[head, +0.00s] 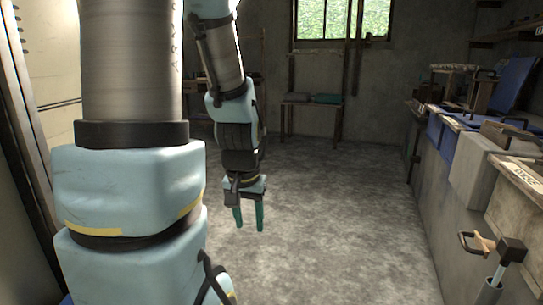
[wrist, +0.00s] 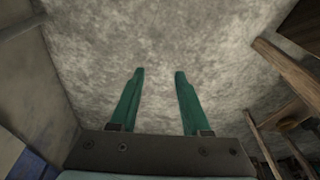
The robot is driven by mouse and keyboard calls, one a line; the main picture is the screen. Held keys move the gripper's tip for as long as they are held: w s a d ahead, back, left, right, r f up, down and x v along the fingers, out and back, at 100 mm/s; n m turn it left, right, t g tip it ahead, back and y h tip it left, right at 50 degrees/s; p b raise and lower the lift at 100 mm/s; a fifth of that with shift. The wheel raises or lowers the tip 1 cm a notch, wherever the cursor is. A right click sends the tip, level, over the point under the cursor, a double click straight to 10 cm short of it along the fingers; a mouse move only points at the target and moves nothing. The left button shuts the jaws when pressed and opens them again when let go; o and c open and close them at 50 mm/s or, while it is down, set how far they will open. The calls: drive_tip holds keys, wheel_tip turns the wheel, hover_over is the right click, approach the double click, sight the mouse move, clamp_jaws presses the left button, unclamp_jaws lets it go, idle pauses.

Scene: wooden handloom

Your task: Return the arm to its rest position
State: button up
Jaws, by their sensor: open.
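My gripper (head: 250,218) hangs from my arm in the middle of the head view, with its two green fingers pointing down over the bare floor. In the wrist view my gripper (wrist: 158,75) shows both green fingers apart, with nothing between them. It is open and empty, and touches nothing that I can see. My pale blue and grey arm fills the left of the head view and hides part of the room behind it.
The grey floor (head: 330,220) is clear around my gripper. A long workbench (head: 465,190) with boxes and tools runs along the right wall. A small table (head: 312,103) stands at the back below a window (head: 328,18). A pale cabinet (head: 52,70) is at the left.

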wheel_tip(320, 180, up, 28)
drive_tip(key=s+a+n+p, duration=0.1)
drive_tip(key=s+p, duration=0.1)
drive_tip(key=p, duration=2.5)
drive_tip(key=shift+s+a+r+n+g+p, duration=0.2)
drive_tip(key=shift+a+n+g+p, duration=0.1)
drive_tip(key=shift+g+p, duration=0.1)
